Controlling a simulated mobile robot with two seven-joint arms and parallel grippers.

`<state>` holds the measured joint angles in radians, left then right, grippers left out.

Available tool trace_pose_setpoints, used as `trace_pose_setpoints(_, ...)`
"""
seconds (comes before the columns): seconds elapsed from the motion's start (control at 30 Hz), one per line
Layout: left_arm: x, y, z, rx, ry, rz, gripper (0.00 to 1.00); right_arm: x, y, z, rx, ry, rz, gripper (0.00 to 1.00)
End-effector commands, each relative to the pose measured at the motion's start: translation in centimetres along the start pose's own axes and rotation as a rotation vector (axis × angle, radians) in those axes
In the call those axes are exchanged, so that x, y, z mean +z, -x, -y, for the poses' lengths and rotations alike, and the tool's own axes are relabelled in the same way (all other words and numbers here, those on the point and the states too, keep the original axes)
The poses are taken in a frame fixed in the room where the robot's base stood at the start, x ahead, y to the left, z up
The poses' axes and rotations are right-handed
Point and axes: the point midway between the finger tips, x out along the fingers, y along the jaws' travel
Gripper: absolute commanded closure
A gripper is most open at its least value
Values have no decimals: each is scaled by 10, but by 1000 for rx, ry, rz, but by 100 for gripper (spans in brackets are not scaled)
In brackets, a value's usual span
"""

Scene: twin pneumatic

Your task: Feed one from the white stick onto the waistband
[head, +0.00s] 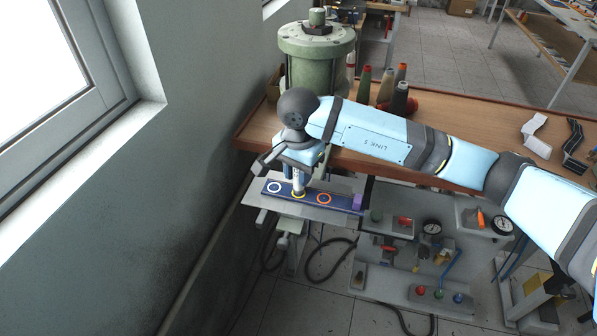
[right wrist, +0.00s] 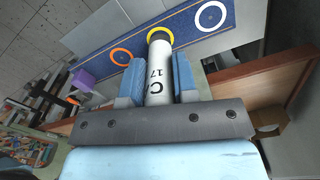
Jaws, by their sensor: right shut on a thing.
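The waistband (head: 343,204) is a dark blue strip lying on a pale plate. It bears a white ring (head: 274,187), a yellow ring (head: 299,194) and an orange ring (head: 323,199). My right gripper (head: 297,171) is above the strip, pointing down, shut on the white stick (head: 297,184). In the right wrist view the stick (right wrist: 159,78) stands between the two blue fingers, with dark lettering and "17" on it. Its far end overlaps the yellow ring (right wrist: 160,35); whether it touches the strip I cannot tell. My left gripper is out of view.
A purple block (head: 357,202) sits at the strip's right end. A green cylinder machine (head: 317,55) and several thread cones (head: 386,85) stand on the wooden table (head: 455,125) behind. Gauges and fittings (head: 432,228) are below right. A wall and window are close at left.

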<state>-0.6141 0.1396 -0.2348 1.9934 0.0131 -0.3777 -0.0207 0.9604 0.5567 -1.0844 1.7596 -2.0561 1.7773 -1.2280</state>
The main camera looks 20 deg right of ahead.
Motion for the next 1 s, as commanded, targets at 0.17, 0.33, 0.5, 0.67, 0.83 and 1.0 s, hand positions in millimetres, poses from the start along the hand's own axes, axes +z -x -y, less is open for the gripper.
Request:
trace_pose_setpoints(0.17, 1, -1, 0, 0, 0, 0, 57, 0, -1, 0, 0, 0, 0, 92)
trace_pose_setpoints(0.33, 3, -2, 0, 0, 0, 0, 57, 0, -3, 0, 0, 0, 0, 92)
trace_pose_setpoints(0.5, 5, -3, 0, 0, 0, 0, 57, 0, -5, 0, 0, 0, 0, 92)
trace_pose_setpoints(0.67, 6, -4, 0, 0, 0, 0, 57, 0, -7, 0, -1, 0, -1, 92)
trace_pose_setpoints(0.83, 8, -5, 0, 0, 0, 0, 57, 0, -8, 0, -1, 0, -1, 92)
trace_pose_setpoints(1.0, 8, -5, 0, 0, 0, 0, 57, 0, -9, 0, 0, 0, 0, 92)
